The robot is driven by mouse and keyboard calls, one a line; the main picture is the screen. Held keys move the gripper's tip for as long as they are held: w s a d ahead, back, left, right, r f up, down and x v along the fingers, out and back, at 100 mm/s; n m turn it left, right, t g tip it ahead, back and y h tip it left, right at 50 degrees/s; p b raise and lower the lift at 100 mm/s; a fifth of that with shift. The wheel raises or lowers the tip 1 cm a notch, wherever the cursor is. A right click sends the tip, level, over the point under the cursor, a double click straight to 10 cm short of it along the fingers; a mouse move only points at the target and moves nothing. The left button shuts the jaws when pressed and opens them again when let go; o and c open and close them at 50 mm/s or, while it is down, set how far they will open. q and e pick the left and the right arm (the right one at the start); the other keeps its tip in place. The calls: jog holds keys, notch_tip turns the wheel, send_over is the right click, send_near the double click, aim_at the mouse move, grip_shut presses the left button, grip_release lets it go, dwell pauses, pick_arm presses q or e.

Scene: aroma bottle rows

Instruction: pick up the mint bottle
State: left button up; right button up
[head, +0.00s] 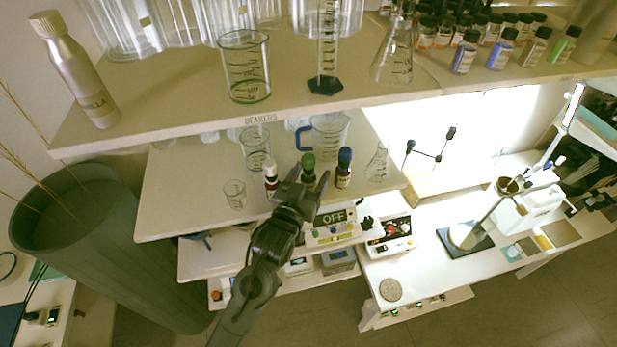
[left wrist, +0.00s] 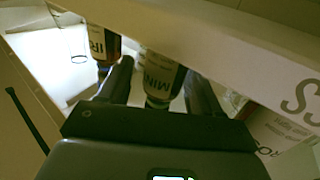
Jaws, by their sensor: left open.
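The mint bottle (left wrist: 160,80) shows its "MIN" label in the left wrist view; its base and cap are not clear there. In the head view it appears to be the green-capped bottle (head: 308,161), in the middle of a row on the second shelf. My left gripper (head: 308,182) is open in front of it, and its arm hides the bottle's lower part. In the left wrist view the two fingers stand on either side of the mint bottle, with a gap visible at the right finger. My right gripper is not in view.
A white-capped bottle (head: 270,170) and a blue-capped bottle (head: 344,166) stand close on either side. A neighbouring bottle labelled "IRI" (left wrist: 104,46) is just outside one finger. The upper shelf (head: 190,112) overhangs. Behind stand a blue-handled jug (head: 329,130) and a beaker (head: 256,148).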

pick_arm(q)
jog(key=shift+w+d, duration=0.25)
jog(key=shift+w, duration=0.35)
grip_shut()
